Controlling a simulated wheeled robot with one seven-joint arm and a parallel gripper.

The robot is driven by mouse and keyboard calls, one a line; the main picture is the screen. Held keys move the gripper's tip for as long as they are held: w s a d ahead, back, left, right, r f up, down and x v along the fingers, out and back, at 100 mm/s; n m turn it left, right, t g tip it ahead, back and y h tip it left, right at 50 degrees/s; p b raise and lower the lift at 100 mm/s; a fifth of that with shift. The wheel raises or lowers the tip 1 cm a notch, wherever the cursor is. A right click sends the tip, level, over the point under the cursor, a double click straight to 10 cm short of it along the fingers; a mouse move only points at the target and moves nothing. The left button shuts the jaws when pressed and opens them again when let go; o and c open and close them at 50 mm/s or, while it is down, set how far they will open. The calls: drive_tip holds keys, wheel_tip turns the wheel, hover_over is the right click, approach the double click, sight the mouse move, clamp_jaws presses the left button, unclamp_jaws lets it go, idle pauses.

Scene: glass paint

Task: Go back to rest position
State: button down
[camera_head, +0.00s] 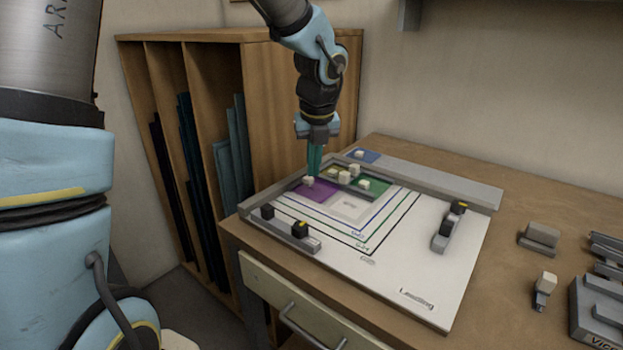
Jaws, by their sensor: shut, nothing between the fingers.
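My gripper (315,172) is at the end of my arm, pointing down over the left part of the white board (415,265). Its teal fingers are shut with nothing between them. The fingertips are close to a small pale block (308,182) on a purple panel (312,192); I cannot tell whether they touch it.
The board lies on a wooden table (480,300). Grey tools (598,300) lie at the right edge. A wooden rack (205,70) with upright sheets stands behind at left.

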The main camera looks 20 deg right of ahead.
drive_tip(key=s+a+f+m, duration=0.1)
drive_tip(key=s+a+m, duration=0.1)
drive_tip(key=a+m, duration=1.3)
drive_tip(key=s+a+f+m+g, duration=0.1)
drive_tip(key=s+a+f+m, duration=0.1)
drive_tip(key=a+m, duration=1.4)
drive_tip(key=m, duration=0.3)
drive_tip(key=shift+s+a+f+m, duration=0.2)
drive_tip(key=shift+s+f+m, duration=0.1)
drive_tip(key=shift+m, duration=0.1)
